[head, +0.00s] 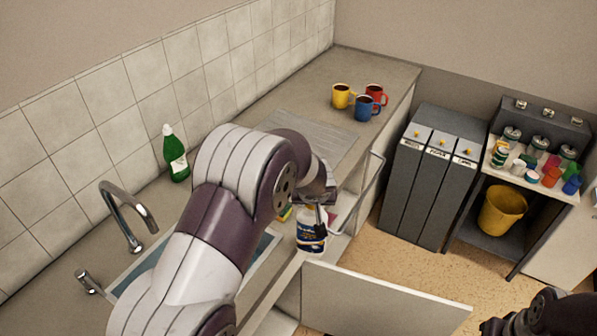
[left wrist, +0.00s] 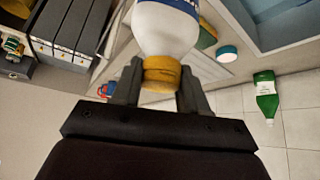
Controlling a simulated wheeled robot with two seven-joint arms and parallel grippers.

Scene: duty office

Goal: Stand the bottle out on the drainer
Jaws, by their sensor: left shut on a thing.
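A white bottle with a dark blue label (head: 311,236) is in my left gripper (head: 322,200), in front of the counter edge by the open cupboard. In the left wrist view the bottle (left wrist: 166,30) has its yellow cap between the two fingers of the left gripper (left wrist: 158,88). The drainer (head: 322,138) is a grooved area on the counter, behind my left arm, partly hidden by it; its visible part is bare. My right gripper (head: 530,318) is dark, low at the right edge; its fingers are unclear.
A green bottle (head: 175,158) stands by the tiled wall. A tap (head: 128,208) rises by the sink (head: 150,262). Yellow (head: 341,97), red (head: 377,94) and blue (head: 366,109) mugs stand beyond the drainer. An open cupboard door (head: 385,302) juts out. Grey bins (head: 428,185) stand right.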

